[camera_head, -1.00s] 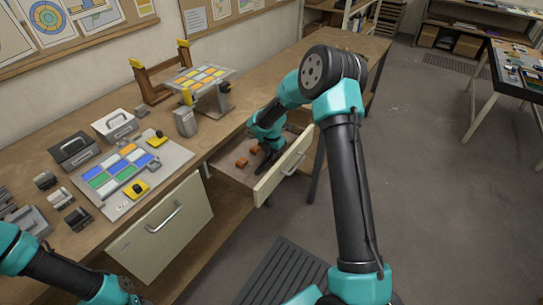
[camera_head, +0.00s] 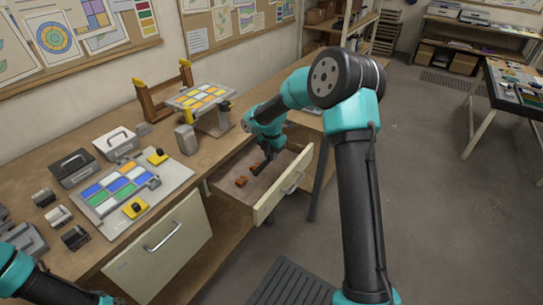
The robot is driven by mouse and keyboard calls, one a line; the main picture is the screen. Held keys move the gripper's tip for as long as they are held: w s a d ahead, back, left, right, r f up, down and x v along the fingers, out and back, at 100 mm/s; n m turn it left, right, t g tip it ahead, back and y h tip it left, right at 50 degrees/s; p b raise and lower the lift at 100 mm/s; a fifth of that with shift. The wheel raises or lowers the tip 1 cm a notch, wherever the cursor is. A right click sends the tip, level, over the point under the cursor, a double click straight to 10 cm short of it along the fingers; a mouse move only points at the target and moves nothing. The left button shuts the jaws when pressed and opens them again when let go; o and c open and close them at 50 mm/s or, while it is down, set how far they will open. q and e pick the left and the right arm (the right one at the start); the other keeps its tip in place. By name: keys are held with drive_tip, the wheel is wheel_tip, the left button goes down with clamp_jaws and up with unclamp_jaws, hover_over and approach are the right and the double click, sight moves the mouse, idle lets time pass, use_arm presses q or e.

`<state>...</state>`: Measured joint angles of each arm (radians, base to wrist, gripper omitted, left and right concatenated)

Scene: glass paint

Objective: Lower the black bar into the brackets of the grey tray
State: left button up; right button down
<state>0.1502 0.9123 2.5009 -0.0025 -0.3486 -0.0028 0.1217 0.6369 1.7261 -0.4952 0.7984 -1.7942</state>
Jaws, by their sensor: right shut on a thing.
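My right gripper (camera_head: 267,160) points down into the open drawer (camera_head: 228,187), close beside a small brown block. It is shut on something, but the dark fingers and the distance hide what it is. I cannot make out a separate black bar for certain. My left arm comes in at the bottom left, its gripper out of frame.
Brown blocks (camera_head: 240,181) lie in the drawer. A black-handled case (camera_head: 73,168) and a white-handled case (camera_head: 116,144) stand behind the tray. A raised panel of yellow panes (camera_head: 200,97) and a grey block (camera_head: 186,139) stand farther along the bench. Small dark parts (camera_head: 75,237) lie left of the tray.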

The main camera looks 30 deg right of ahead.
drive_tip(key=shift+r, duration=0.15)
drive_tip(key=shift+r, duration=1.35)
